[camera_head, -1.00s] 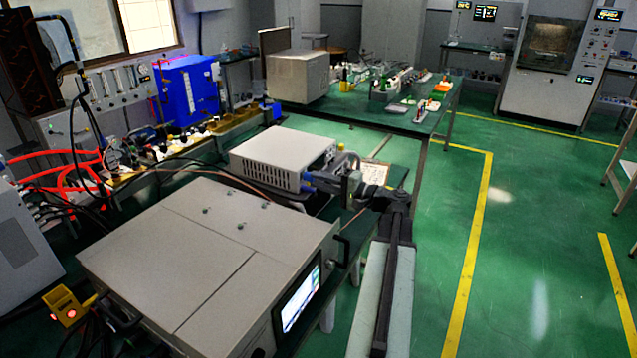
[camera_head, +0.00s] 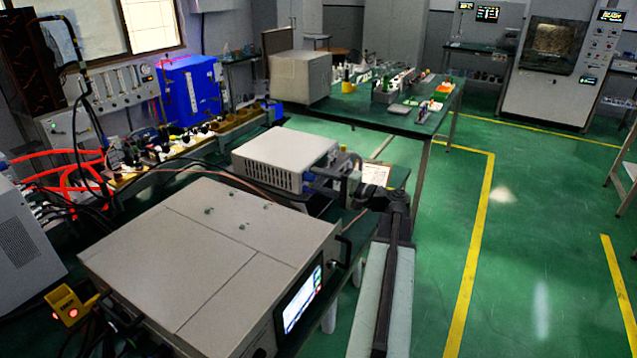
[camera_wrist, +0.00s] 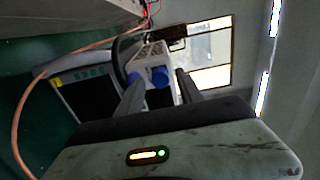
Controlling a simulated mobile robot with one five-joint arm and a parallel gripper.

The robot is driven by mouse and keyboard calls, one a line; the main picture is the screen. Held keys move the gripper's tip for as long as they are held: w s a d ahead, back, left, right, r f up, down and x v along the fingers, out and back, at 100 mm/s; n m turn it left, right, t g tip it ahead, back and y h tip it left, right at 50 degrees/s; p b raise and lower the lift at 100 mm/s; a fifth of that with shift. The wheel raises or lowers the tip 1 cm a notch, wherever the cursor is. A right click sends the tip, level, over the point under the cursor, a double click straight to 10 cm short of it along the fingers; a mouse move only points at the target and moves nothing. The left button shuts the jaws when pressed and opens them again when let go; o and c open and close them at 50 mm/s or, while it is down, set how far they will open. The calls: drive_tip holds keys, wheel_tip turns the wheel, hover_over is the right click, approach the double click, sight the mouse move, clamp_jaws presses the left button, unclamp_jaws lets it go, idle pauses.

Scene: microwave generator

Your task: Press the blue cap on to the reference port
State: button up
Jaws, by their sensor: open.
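A blue cap (camera_wrist: 160,76) shows in the wrist view between my two fingers, against the pale front panel of a box-shaped instrument (camera_wrist: 154,57). A second blue part (camera_wrist: 133,77) is partly hidden by the left finger. My gripper (camera_wrist: 157,84) is open, with a finger on either side of the blue cap. I cannot tell if the fingers touch it or if the cap is seated on a port. In the head view my gripper (camera_head: 322,180) is at the right front face of the white instrument (camera_head: 284,160). The reference port cannot be made out.
A large grey cabinet (camera_head: 205,260) with a lit screen stands in front of the white instrument. A copper-coloured cable (camera_wrist: 22,115) curves along the left of the wrist view. A clipboard (camera_head: 376,174) lies just behind my gripper. The green floor to the right is clear.

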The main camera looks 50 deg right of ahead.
drive_tip(key=v, duration=0.7)
drive_tip(key=shift+s, duration=0.4)
